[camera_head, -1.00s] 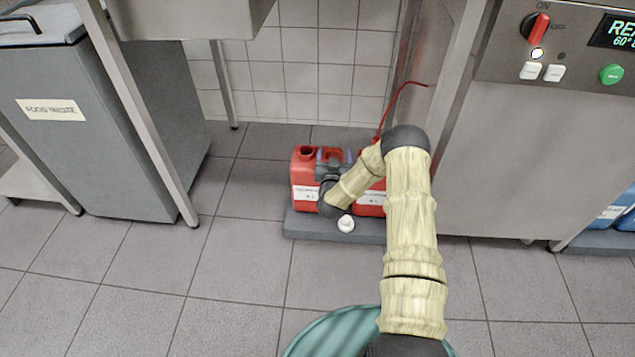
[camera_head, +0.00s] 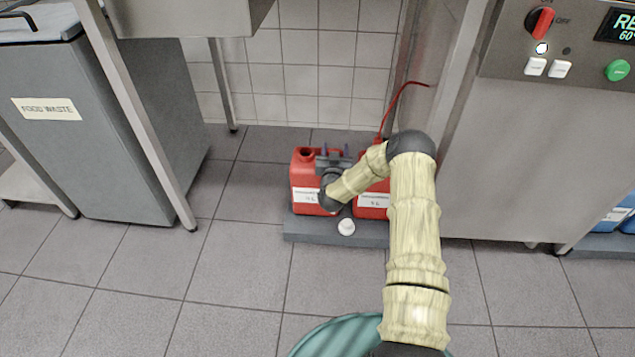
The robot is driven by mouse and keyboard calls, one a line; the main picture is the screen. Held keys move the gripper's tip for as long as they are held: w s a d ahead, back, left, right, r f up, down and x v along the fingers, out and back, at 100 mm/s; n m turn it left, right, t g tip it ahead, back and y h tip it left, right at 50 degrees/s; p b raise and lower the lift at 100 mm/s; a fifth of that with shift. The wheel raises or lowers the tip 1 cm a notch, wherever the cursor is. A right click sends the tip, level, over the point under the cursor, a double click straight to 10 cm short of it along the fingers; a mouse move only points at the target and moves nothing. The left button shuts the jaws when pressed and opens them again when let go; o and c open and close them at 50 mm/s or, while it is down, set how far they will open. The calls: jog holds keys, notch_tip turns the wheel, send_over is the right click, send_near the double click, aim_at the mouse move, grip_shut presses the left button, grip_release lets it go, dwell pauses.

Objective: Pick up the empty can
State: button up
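Two red cans stand side by side on a low grey platform. The left can (camera_head: 302,178) has an uncapped neck and a white label. The right can (camera_head: 373,205) is largely covered by my arm, and a thin red hose rises above it. My gripper (camera_head: 334,152) is over the right part of the left can and hides its handle area. Its two fingers are spread apart, so it looks open. Whether it touches the can, I cannot tell.
A white cap (camera_head: 346,227) lies on the platform (camera_head: 310,230) in front of the cans. A grey food waste bin (camera_head: 95,150) and a steel table leg (camera_head: 140,125) stand left. A steel machine (camera_head: 500,170) stands right. Floor between bin and platform is clear.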

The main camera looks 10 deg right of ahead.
grip_shut()
jog(key=shift+r, duration=0.1)
notch_tip(320, 180, up, 10)
jog(key=p, duration=0.6)
